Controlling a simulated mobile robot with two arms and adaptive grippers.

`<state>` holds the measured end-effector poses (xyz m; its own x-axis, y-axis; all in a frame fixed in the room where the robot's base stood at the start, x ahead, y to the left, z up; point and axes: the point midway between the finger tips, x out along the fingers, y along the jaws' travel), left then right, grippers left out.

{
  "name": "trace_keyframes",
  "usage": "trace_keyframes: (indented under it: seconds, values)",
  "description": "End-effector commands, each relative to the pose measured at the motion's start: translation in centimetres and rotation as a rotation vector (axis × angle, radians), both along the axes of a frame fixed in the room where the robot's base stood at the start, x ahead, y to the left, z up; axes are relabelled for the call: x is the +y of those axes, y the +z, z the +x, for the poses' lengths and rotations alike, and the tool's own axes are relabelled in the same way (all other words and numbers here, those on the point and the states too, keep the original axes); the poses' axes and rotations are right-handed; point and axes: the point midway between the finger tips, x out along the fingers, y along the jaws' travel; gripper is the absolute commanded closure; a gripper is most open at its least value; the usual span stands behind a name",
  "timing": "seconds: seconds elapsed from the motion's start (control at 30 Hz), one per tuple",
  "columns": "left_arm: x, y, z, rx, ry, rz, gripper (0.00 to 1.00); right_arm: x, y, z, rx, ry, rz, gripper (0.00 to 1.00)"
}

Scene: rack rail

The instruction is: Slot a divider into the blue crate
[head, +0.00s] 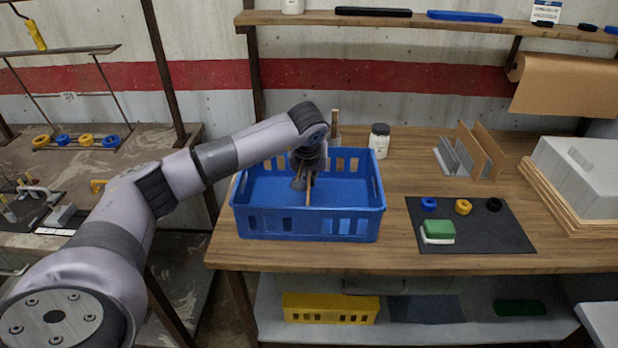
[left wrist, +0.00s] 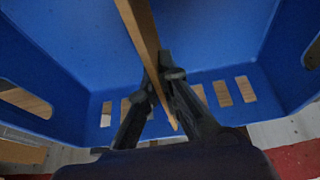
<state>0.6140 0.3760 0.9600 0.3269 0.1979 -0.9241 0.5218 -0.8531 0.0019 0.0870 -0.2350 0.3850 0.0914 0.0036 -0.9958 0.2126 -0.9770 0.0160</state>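The blue crate (head: 262,222) stands on the wooden workbench, left of centre. A thin tan divider (head: 309,193) stands on edge inside it, near the middle, running from front to back. My left gripper (head: 304,180) reaches down into the crate from above, its fingers on either side of the divider. In the left wrist view the divider (left wrist: 136,22) passes between the fingertips (left wrist: 161,78), which look closed on it. The crate's slotted wall (left wrist: 75,95) shows beyond. Whether the divider's lower edge touches the crate floor is hidden. My right gripper is out of view.
More brown boards (head: 489,152) stand in a grey holder at the right. A white jar (head: 379,140) is behind the crate. A dark mat (head: 485,236) holds coloured rings and a green-and-white block (head: 438,232). A shelf (head: 390,20) spans above. Bench between crate and mat is clear.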

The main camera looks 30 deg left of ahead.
Motion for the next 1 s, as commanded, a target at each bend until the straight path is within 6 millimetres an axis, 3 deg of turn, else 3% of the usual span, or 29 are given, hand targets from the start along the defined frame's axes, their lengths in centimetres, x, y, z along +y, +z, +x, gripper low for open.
trace_keyframes:
  seconds: [0.3, 0.7, 1.0]
  values:
    - [0.02, -0.30, 0.00, 0.000, 0.001, 0.000, 1.00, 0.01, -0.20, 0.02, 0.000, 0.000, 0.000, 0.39]
    - [0.02, -0.29, 0.00, 0.000, 0.001, 0.000, 0.72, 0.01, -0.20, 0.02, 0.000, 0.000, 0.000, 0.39]
    - [-0.02, -0.09, -0.03, -0.001, 0.000, 0.000, 0.72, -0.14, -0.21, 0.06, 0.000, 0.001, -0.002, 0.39]
